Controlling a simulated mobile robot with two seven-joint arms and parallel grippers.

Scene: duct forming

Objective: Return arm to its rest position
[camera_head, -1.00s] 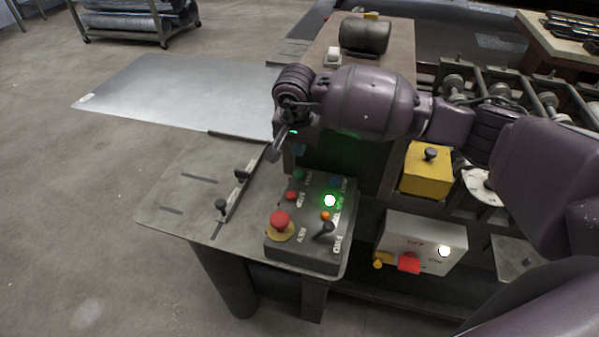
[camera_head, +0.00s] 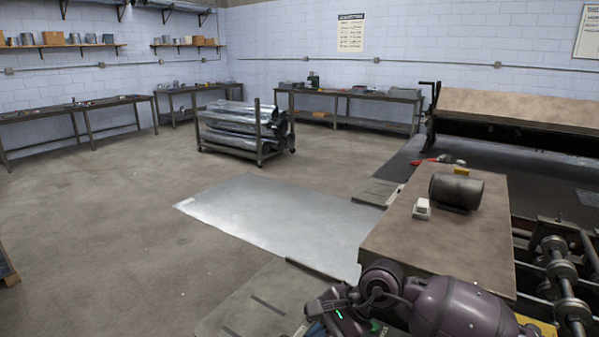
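My purple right arm (camera_head: 462,308) comes in along the bottom edge, right of centre. Its wrist and the dark hand of my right gripper (camera_head: 335,313), with a small green light, are at the bottom edge over the grey machine table. The fingers cannot be made out, so I cannot tell whether they are open or shut. My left gripper and arm are not in view.
A flat metal sheet (camera_head: 285,220) lies beyond the hand. A brown-topped machine cover (camera_head: 425,240) carries a dark motor (camera_head: 456,191), with rollers (camera_head: 562,285) at right. A cart of ducts (camera_head: 245,130) stands farther back. Open floor lies at left.

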